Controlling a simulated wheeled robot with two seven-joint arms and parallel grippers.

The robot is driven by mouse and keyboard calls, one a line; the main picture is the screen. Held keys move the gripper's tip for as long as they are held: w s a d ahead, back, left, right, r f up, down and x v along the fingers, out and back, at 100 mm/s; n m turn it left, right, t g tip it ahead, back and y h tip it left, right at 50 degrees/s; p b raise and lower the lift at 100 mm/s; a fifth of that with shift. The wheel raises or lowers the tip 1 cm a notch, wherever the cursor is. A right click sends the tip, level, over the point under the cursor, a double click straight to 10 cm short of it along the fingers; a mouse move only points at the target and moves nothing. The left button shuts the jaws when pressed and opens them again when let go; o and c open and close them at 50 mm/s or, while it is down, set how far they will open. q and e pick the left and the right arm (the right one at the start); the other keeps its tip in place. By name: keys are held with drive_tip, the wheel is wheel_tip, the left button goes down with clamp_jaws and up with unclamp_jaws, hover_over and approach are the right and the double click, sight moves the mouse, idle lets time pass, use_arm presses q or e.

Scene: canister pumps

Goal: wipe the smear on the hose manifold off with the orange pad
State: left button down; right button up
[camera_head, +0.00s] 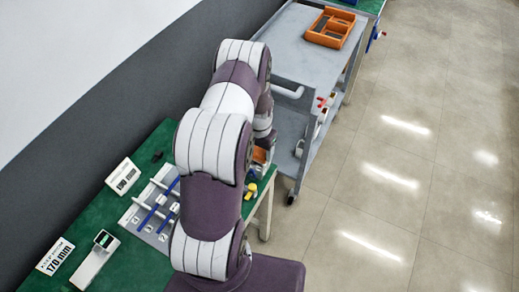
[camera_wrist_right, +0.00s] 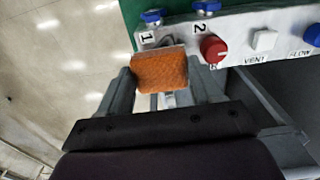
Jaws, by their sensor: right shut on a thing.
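The orange pad (camera_wrist_right: 160,73) is held between the fingers of my right gripper (camera_wrist_right: 163,82) in the right wrist view. The hose manifold (camera_wrist_right: 232,32), a pale panel, lies just beyond it, with blue valves, a red knob, a white square button and the labels 1, 2, VENT and FLOW. The pad's far edge overlaps the panel's edge near label 1; I cannot tell whether they touch. I make out no smear; the pad hides part of the panel. In the head view my right arm covers most of this spot, and a bit of orange (camera_head: 260,155) shows beside it. My left gripper is not in view.
A green bench (camera_head: 120,215) carries a grey rack with blue bars (camera_head: 150,208), a sign (camera_head: 122,176), and a device (camera_head: 95,260) beside a 170 mm sign. A grey cart (camera_head: 300,50) with an orange tray (camera_head: 331,28) stands beyond. The floor at right is clear.

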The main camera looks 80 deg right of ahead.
drive_tip(key=shift+f+b, duration=0.7)
drive_tip(key=shift+f, duration=0.25)
drive_tip(key=shift+s+a+r, duration=0.1)
drive_tip(key=shift+s+a, duration=0.1)
drive_tip(key=shift+s, duration=0.5)
drive_tip(key=shift+w, duration=0.1)
drive_tip(key=shift+w+d, duration=0.2)
drive_tip(key=shift+w, duration=0.4)
drive_tip(key=shift+w+d, duration=0.15)
drive_tip(key=shift+w, duration=0.4)
drive_tip(key=shift+s, duration=0.1)
drive_tip(key=shift+s+a+f, duration=0.15)
drive_tip(key=shift+s+a, duration=0.1)
drive_tip(key=shift+s, duration=0.3)
drive_tip(key=shift+s+a+f, duration=0.1)
drive_tip(key=shift+s+a, duration=0.1)
drive_tip(key=shift+s, duration=0.35)
